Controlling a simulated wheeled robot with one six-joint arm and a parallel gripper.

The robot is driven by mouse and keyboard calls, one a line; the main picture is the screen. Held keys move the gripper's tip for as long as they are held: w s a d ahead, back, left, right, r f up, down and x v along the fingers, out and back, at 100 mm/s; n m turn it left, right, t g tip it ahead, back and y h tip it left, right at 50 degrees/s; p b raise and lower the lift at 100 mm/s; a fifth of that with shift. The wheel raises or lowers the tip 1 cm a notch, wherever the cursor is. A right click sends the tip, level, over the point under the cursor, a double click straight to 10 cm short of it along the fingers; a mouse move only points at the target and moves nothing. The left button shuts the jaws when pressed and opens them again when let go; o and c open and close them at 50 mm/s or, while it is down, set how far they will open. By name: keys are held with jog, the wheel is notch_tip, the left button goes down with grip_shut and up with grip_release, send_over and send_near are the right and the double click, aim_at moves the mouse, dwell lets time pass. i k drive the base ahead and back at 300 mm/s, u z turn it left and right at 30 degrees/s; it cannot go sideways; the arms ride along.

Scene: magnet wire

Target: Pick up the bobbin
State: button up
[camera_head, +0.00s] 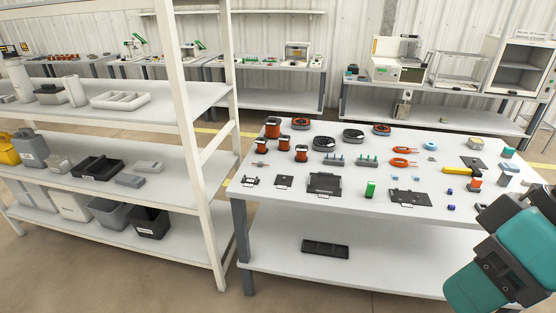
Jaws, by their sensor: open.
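Several upright spools wound with copper-orange wire, which look like bobbins, stand on the left back part of the white table (330,215). One taller bobbin (272,128) is at the back, a smaller bobbin (284,144) is in front of it, and another bobbin (301,154) is to the right. I cannot tell which one the task means. Part of my teal and black arm shows at the lower right, far from the spools. My gripper's fingers are not visible.
Round coils (353,135), black plates (325,183), a green block (370,189) and a yellow-handled tool (460,171) share the tabletop. A white shelf rack (195,150) stands left of the table. A black tray (325,249) lies on the lower shelf.

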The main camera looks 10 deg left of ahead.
aim_at(284, 140)
jog(key=z, duration=0.85)
jog(key=k, duration=0.1)
jog(key=u, duration=2.2)
jog(key=i, duration=1.6)
jog(key=z, duration=0.7)
jog(key=i, duration=0.7)
jog(key=z, duration=0.65)
